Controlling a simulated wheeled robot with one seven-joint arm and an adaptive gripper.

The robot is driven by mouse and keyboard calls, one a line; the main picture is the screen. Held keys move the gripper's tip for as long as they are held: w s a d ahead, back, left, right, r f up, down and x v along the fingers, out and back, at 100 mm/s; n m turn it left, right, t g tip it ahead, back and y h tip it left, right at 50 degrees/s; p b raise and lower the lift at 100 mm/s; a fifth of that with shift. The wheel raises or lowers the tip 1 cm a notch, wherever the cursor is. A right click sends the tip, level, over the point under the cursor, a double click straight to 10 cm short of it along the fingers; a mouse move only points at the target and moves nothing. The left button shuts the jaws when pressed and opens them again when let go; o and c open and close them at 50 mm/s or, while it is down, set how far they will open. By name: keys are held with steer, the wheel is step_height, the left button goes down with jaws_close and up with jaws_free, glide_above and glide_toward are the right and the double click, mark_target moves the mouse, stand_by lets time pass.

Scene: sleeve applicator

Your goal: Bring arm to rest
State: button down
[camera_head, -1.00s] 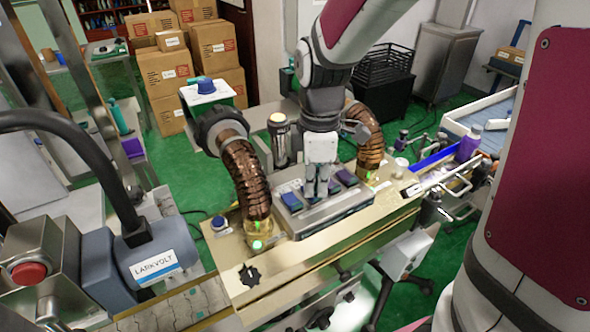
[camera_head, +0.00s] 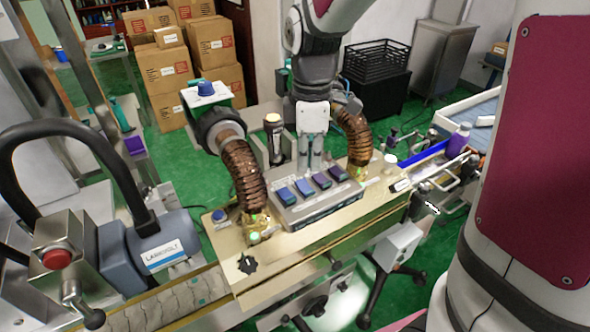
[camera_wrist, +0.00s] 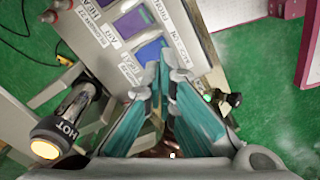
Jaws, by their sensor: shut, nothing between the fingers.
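My gripper (camera_head: 310,165) hangs fingers-down over the back edge of the grey switch panel (camera_head: 318,212) on the beige sleeve applicator. Its fingers are together with nothing between them. The panel carries a row of coloured rocker switches (camera_head: 322,180), which show clear of the fingers in the head view. In the wrist view the gripper (camera_wrist: 162,75) shows as two teal-padded fingers close together, with a blue-purple switch (camera_wrist: 150,50) and labelled panel beyond their tips. I cannot tell the exact gap between fingertips and panel.
Copper-coloured ducts (camera_head: 243,175) rise on both sides of the panel. A dark post with a lit cap (camera_head: 272,118), marked HOT in the wrist view, stands close left of my gripper. A conveyor runs front left beside a red button (camera_head: 57,259). Cardboard boxes (camera_head: 165,70) stand behind.

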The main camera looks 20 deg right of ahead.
steer(key=shift+r, duration=0.6)
steer(key=s+r+m+t, duration=0.2)
steer(key=s+r+m, duration=0.3)
steer(key=s+m, duration=0.2)
steer(key=s+r+m+t, duration=0.3)
steer(key=s+r+m, duration=0.3)
steer(key=s, duration=0.3)
steer(key=shift+s+m+t, duration=0.3)
steer(key=shift+s+m, duration=0.05)
steer(key=shift+m, duration=0.25)
steer(key=shift+d, duration=0.1)
stand_by(0.4)
